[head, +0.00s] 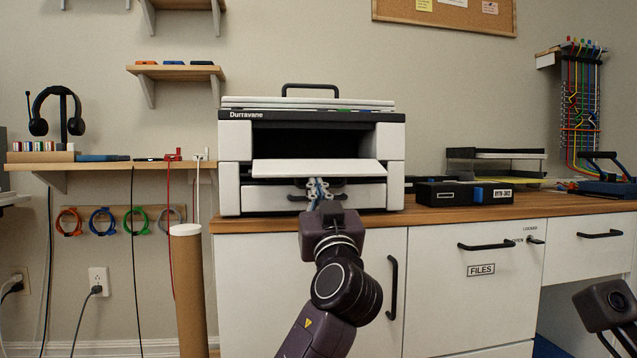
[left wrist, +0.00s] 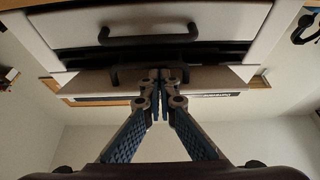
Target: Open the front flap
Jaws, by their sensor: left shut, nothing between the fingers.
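The white printer marked Durravane (head: 229,180) stands on the wooden counter. Its front flap (head: 310,168) is swung down and sticks out toward me, with a dark opening (head: 310,138) showing above it. Below the flap is a white drawer (head: 265,198) with a dark handle, which also shows in the left wrist view (left wrist: 150,40). My left gripper (head: 318,184) is shut and empty, in front of the drawer and just under the flap's front edge. The left wrist view shows its fingertips (left wrist: 160,77) together, near the flap (left wrist: 205,80); contact is unclear. My right arm's end is at the lower right; its fingertips do not show clearly.
A black box (head: 465,193) and a paper tray (head: 497,162) stand right of the printer on the counter (head: 500,211). White cabinets with dark handles are below. A cardboard tube (head: 188,290) stands at the left. A shelf with headphones (head: 58,115) is on the left wall.

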